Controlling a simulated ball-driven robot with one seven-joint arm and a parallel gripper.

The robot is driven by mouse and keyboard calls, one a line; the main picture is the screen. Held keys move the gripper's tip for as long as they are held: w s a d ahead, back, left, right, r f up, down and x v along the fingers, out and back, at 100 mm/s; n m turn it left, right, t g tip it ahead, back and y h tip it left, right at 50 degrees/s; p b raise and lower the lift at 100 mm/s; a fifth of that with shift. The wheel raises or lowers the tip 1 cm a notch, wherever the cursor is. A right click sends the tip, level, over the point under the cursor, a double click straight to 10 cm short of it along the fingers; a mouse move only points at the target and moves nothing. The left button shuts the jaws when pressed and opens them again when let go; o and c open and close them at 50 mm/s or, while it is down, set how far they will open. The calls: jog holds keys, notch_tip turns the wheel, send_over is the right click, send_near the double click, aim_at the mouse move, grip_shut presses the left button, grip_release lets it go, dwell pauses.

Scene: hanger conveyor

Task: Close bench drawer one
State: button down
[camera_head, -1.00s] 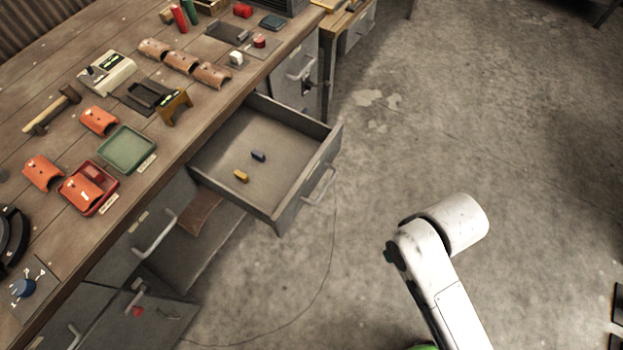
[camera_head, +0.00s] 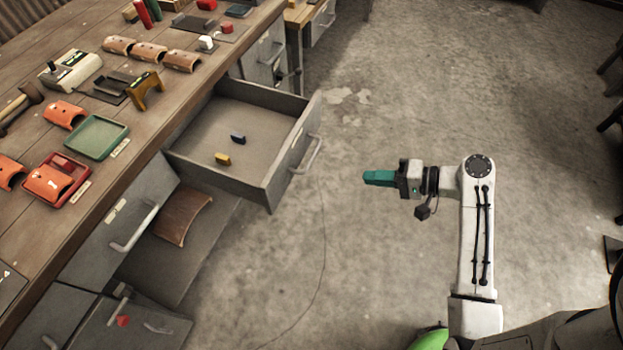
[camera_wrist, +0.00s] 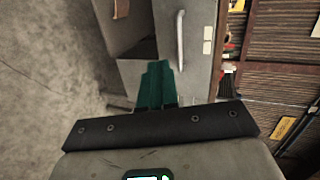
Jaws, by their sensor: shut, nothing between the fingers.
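An open grey drawer (camera_head: 190,136) is pulled out from under the workbench in the head view. A small yellow block (camera_head: 222,159) and a small dark blue block (camera_head: 238,139) lie in it. Its bar handle (camera_head: 309,155) is on the front panel, facing right. My gripper (camera_head: 368,177), with teal fingers, is shut and empty. It points left toward the drawer front, apart from the handle. In the wrist view the teal fingers (camera_wrist: 156,85) are together, and a grey front with a bar handle (camera_wrist: 180,42) lies beyond them. I cannot tell which drawer that is.
The workbench (camera_head: 110,185) runs along the left with trays, tiles and tools on top. Below the open drawer, a lower compartment stands open with a brown curved tile (camera_head: 183,219). A closed front with a handle (camera_head: 135,230) is beside it. The concrete floor to the right is clear.

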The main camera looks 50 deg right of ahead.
aim_at(232, 134)
jog(key=w+a+f+m+t+p, duration=0.1)
jog(key=w+a+t, duration=0.1)
jog(key=w, duration=1)
jog(key=shift+w+a+f, duration=0.15)
jog(key=shift+w+a, duration=0.15)
jog(key=shift+a, duration=0.4)
jog(key=shift+w, duration=0.1)
jog(key=r+b+x, duration=0.1)
jog(key=b+x, duration=0.1)
jog(key=x, duration=0.7)
jog(key=r+b+x, duration=0.2)
jog(key=x, duration=0.7)
jog(key=w+r+b+x, duration=0.1)
jog(key=r+b+x, duration=0.1)
jog(key=x, duration=0.7)
jog(key=shift+d+b, duration=0.25)
jog(key=shift+b, duration=0.35)
jog(key=shift+w+a, duration=0.1)
jog(key=shift+w, duration=0.2)
jog(key=shift+w+r, duration=0.15)
jog(key=shift+r, duration=0.1)
